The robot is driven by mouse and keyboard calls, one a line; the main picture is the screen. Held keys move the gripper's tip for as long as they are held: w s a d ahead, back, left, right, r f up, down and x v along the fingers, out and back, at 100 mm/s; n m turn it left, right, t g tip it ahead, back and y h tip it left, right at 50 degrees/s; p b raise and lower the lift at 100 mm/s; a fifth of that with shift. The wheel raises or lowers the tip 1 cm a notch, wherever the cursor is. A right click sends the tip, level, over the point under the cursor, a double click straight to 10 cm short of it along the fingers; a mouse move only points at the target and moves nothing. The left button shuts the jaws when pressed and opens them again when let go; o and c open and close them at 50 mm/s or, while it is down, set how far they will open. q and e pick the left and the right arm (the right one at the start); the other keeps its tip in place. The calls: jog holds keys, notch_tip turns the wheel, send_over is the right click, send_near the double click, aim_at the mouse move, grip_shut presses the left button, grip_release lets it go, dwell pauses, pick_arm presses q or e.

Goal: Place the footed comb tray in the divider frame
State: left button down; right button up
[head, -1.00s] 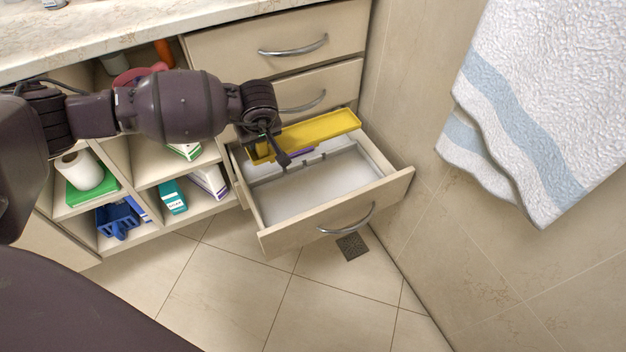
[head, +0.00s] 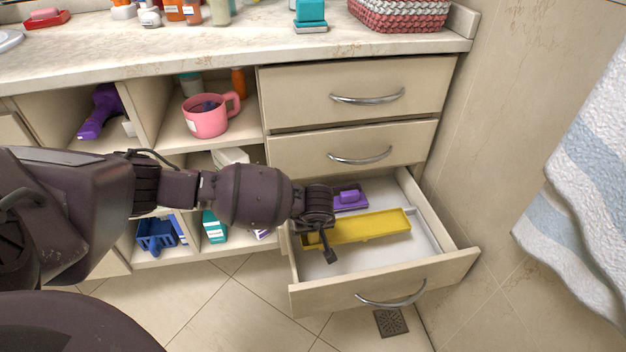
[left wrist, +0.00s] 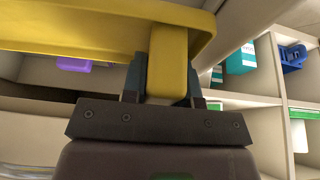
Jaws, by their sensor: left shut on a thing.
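The yellow footed comb tray (head: 368,228) is long and shallow and lies over the open bottom drawer (head: 440,268) in the head view. My left gripper (head: 322,250) is shut on its left end. In the left wrist view the gripper (left wrist: 163,88) has a yellow block of the tray (left wrist: 168,60) between its fingers. The tray looks roughly level; I cannot tell whether it touches anything below. A pale divider strip (head: 424,228) shows inside the drawer beyond the tray's right end; the rest of the divider frame is hidden. My right gripper is not in view.
A purple item (head: 349,198) lies in the drawer's back part, behind the tray. Bare drawer floor shows in front of the tray. Open shelves at left hold a pink mug (head: 208,115), a blue caddy (head: 157,235) and boxes. A wall stands close at right.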

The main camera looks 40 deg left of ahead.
pick_arm(q)
jog(key=f, duration=0.2)
jog(key=f+b, duration=0.1)
jog(key=f, duration=0.1)
jog(key=shift+s, duration=0.2)
jog(key=shift+f, duration=0.35)
jog(key=shift+w, duration=0.15)
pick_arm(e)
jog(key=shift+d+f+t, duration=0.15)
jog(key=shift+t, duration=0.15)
pick_arm(q)
jog(key=shift+f, duration=0.15)
jog(key=c, duration=0.9)
grip_release()
